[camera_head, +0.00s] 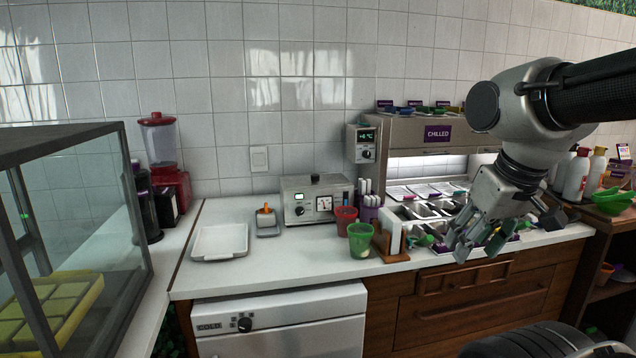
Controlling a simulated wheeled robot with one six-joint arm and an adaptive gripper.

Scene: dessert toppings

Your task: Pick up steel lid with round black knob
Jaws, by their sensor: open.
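A metal box-shaped appliance (303,208) with a dial and a gauge stands on the white counter against the tiled wall. A round black knob (315,179) sticks up from its top, on what looks like the flat steel lid (299,183). The lid is small here and its edge is hard to make out. My gripper (474,247) is open, pointing down in front of the chilled topping station, well to the right of the lid and apart from it. I see nothing between its fingers.
Red (345,219) and green (361,240) cups and a napkin holder (391,238) stand between the appliance and my gripper. A small orange-topped item (266,219) and a white tray (220,242) lie left. A glass case (75,240) fills the left side. The counter front is clear.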

